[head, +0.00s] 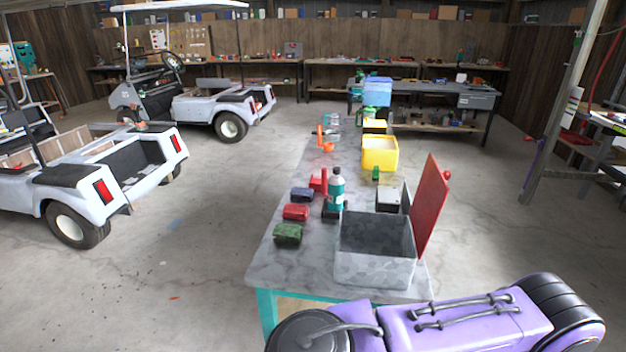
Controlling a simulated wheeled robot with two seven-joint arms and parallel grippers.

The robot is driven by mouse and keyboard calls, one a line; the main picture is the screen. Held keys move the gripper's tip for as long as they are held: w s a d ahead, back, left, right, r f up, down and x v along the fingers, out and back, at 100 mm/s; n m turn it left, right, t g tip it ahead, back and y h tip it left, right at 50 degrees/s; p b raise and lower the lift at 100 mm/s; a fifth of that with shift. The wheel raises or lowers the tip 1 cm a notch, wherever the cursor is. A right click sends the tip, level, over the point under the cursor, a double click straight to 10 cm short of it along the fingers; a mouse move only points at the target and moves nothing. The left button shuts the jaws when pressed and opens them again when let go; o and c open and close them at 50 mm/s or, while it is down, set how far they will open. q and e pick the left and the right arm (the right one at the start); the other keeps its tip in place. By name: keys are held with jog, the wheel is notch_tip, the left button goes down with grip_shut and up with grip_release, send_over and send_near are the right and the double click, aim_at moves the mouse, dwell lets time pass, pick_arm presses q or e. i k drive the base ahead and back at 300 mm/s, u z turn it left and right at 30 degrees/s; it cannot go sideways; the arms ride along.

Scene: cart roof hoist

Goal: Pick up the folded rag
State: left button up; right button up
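Several small folded-looking bundles lie along the left side of the long workbench (283,235). They are a dark green one (288,234), a red one (296,212) and a dark blue one (302,195). I cannot tell for sure which of them is the folded rag. Neither of my grippers shows. Only a purple section of my own arm crosses the lower right, in front of the bench's near end.
An open grey box (375,267) with a raised red lid (430,205) stands right of the bundles. Golf carts (90,180) stand at left.

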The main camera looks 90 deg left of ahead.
aim_at(296, 194)
jog(key=k, duration=0.2)
jog(key=u, duration=1.15)
